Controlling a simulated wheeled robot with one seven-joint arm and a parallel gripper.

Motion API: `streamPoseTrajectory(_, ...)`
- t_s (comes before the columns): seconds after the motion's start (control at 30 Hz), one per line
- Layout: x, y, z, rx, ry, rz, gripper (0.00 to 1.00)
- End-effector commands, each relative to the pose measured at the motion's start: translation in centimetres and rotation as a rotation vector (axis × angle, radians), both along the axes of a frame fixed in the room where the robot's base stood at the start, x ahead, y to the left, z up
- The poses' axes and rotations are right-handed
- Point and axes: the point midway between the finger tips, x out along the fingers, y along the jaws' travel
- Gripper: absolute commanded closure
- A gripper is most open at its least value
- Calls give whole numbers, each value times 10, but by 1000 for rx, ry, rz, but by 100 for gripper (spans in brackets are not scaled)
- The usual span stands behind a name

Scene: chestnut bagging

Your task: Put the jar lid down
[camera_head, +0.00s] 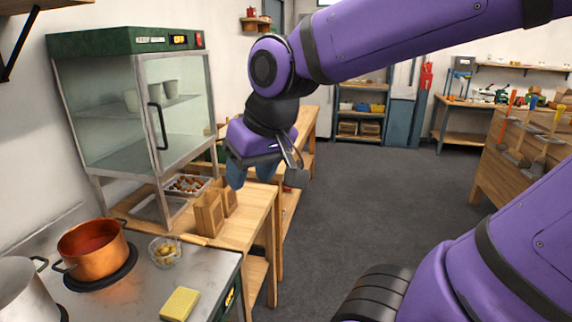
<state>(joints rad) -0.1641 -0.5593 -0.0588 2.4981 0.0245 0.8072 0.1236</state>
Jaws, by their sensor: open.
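My gripper (252,176) hangs at the end of the purple arm, pointing down, with its blue-tipped fingers apart. It is above the wooden counter, to the right of the glass cabinet. I see nothing held between the fingers. I cannot make out a jar lid anywhere; it may be hidden or too small to tell. A small clear glass container (165,252) with yellowish pieces in it stands on the metal stove top, left of and nearer than my gripper.
Brown paper bags (208,213) stand on the wooden counter (245,222) below my gripper. A tray of chestnuts (187,184) sits under the glass cabinet (132,105). A copper pot (94,250) and yellow sponge (180,304) are on the stove top. The grey floor (375,205) is clear.

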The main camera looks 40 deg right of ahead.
Motion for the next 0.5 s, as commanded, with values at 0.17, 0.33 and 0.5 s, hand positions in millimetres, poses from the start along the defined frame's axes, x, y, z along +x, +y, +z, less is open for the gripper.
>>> streamPoseTrajectory(0.17,-37,-20,17,-59,-57,0,51)
streamPoseTrajectory(0.33,-54,-26,22,-94,-74,3,51)
streamPoseTrajectory(0.5,-57,-27,22,-101,-75,5,51)
